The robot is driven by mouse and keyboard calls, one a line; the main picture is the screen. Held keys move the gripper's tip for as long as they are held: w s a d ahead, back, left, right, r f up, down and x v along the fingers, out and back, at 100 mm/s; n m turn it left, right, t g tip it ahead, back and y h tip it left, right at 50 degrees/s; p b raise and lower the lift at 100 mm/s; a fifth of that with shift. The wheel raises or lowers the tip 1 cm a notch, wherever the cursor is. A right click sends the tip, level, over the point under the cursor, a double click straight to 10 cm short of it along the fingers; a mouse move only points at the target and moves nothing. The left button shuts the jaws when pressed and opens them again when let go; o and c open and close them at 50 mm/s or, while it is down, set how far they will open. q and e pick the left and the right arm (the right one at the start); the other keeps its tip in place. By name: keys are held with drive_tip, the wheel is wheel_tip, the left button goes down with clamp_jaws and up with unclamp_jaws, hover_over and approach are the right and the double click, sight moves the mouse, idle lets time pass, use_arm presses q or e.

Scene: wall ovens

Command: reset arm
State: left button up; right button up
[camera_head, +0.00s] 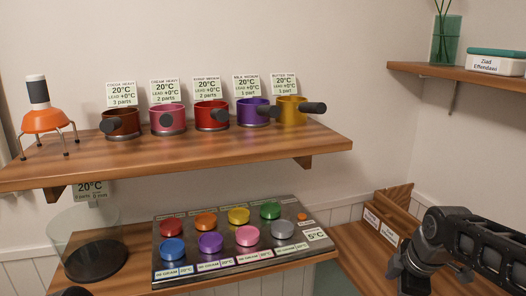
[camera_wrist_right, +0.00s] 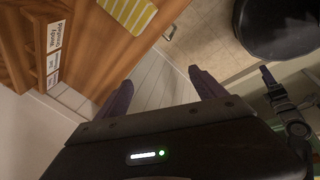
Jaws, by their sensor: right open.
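My right arm (camera_head: 470,245) comes in from the right in the head view, low over the right side of the counter. Its gripper is not clear there. In the right wrist view my right gripper (camera_wrist_right: 162,86) is open, with two dark fingers apart and nothing between them. Pale panelling shows behind the gap. A dark jointed arm part (camera_wrist_right: 290,122) shows at the right of that view.
Below are a panel of coloured knobs (camera_head: 300,255) and a glass vessel (camera_head: 85,245). A wooden rack (camera_head: 385,215) stands near my right arm. A small shelf (camera_head: 450,72) is above.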

drive_tip(key=a+f+m+y, duration=0.1)
drive_tip(key=a+f+m, duration=0.35)
drive_tip(key=f, duration=0.35)
drive_tip(key=a+f+m+t+y, duration=0.1)
drive_tip(key=a+f+m, duration=0.35)
drive_tip(key=f, duration=0.35)
drive_tip(key=a+f+m+y, duration=0.1)
drive_tip(key=a+f+m, duration=0.35)
drive_tip(key=f, duration=0.45)
drive_tip(key=s+a+f+m+g, duration=0.1)
drive_tip(key=s+a+f+g, duration=0.1)
drive_tip(key=s+a+f, duration=0.2)
drive_tip(key=s+a+f+m+g, duration=0.1)
drive_tip(key=s+a+f, duration=0.3)
drive_tip(key=s+f, duration=0.7)
drive_tip(key=s+g, duration=0.1)
drive_tip(key=s, duration=0.6)
drive_tip(key=shift+s+a+m, duration=0.25)
drive_tip(key=shift+a+m, duration=0.1)
